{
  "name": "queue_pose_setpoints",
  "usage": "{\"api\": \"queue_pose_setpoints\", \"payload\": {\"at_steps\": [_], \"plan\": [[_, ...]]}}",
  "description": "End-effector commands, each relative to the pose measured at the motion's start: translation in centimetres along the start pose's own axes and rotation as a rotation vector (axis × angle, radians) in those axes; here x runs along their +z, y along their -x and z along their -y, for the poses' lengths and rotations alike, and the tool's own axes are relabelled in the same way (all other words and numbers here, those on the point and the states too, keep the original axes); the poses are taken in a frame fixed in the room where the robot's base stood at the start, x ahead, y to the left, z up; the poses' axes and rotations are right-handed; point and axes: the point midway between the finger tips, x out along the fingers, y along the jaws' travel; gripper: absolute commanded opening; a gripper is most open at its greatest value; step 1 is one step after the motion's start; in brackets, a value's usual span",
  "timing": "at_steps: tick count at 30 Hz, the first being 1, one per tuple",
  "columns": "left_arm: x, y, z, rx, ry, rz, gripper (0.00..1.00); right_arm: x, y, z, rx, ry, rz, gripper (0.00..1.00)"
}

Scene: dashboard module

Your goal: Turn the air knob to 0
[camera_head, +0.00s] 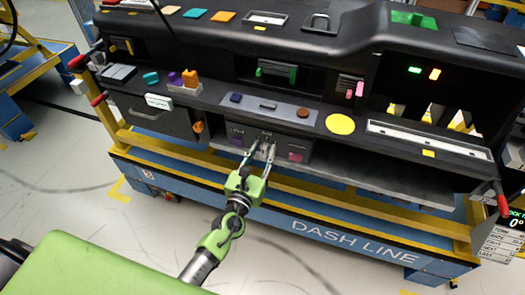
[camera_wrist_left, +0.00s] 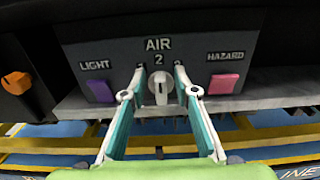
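The air knob (camera_wrist_left: 160,90) is a pale round dial with an upright grip, on the dark panel under the word AIR and the digit 2. My left gripper (camera_wrist_left: 158,74) is open, with one finger on each side of the knob. A gap shows between the knob and each finger, and I see no contact. In the head view my left gripper (camera_head: 262,151) reaches up to the lower middle of the dashboard, and its fingers partly hide the knob there. My right gripper is not in view.
A purple LIGHT button (camera_wrist_left: 100,91) is left of the knob and a pink HAZARD button (camera_wrist_left: 223,84) is right of it. An orange knob (camera_wrist_left: 16,83) is further left. A grey ledge (camera_wrist_left: 250,101) runs below the panel. A yellow disc (camera_head: 340,124) lies on the dashboard above right.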

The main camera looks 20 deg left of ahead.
Motion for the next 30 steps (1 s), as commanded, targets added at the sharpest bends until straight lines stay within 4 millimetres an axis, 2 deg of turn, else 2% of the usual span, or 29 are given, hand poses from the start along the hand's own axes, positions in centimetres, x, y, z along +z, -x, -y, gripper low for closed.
{"api": "queue_pose_setpoints", "payload": {"at_steps": [1, 3, 4, 17, 23, 30], "plan": [[0.0, 0.0, 0.0, 0.000, 0.000, 0.000, 0.20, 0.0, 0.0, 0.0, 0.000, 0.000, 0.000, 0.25], [0.0, 0.0, 0.0, 0.000, 0.000, 0.000, 0.02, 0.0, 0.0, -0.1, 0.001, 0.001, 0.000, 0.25], [0.0, 0.0, 0.0, 0.000, 0.000, 0.000, 0.00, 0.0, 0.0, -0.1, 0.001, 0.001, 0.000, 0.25], [0.0, 0.0, -0.1, 0.000, 0.035, 0.001, 0.00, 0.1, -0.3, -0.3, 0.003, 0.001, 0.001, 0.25], [-0.1, 0.0, -0.3, -0.001, 0.139, 0.003, 0.00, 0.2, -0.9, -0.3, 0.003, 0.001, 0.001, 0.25], [-0.2, -0.1, -0.6, -0.001, 0.346, 0.004, 0.00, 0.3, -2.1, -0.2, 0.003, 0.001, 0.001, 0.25]]}}
